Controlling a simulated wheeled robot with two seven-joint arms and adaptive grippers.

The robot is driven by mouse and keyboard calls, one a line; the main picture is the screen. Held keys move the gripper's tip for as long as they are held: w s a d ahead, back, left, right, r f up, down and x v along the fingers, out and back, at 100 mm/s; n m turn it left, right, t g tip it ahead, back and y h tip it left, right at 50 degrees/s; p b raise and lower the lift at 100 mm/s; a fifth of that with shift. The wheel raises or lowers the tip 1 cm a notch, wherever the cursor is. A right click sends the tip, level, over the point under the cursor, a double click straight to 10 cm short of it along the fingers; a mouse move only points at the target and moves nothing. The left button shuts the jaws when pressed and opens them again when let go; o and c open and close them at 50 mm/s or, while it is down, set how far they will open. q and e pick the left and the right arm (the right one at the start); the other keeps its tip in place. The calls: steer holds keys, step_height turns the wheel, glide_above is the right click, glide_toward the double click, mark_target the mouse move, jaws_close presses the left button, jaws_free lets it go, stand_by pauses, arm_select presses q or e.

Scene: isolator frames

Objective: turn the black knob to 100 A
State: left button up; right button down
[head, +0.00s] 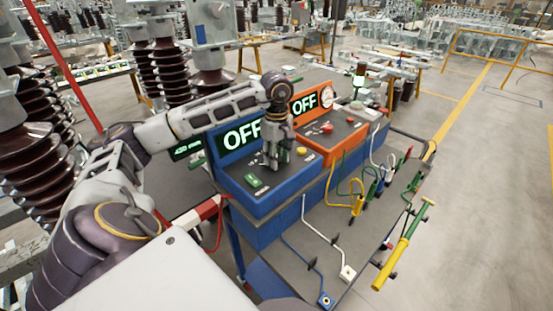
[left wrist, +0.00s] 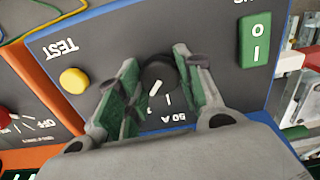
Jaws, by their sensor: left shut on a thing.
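The black knob (left wrist: 158,74) is on the dark top panel of the blue box (head: 262,205). In the left wrist view a short white line shows on it, near white scale marks and an upside-down "50 A" label. My left gripper (left wrist: 157,62) has its two green-padded fingers on either side of the knob, shut on it. In the head view my left gripper (head: 276,158) reaches down onto the blue box's panel and hides the knob. A "100 A" label cannot be made out. My right gripper is not in view.
A green switch (left wrist: 255,38) and a yellow button (left wrist: 74,81) flank the knob. The blue box's display (head: 241,136) reads OFF. An orange box (head: 327,150) stands beside it.

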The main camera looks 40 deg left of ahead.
arm_select(q)
steer(key=shift+m, duration=0.4)
steer(key=o, duration=1)
steer(key=shift+o, duration=0.2)
steer(key=shift+r, duration=0.15)
step_height(320, 180, up, 11)
steer(key=shift+r, duration=0.2)
stand_by(0.6)
steer(key=shift+r, duration=0.15)
stand_by(0.9)
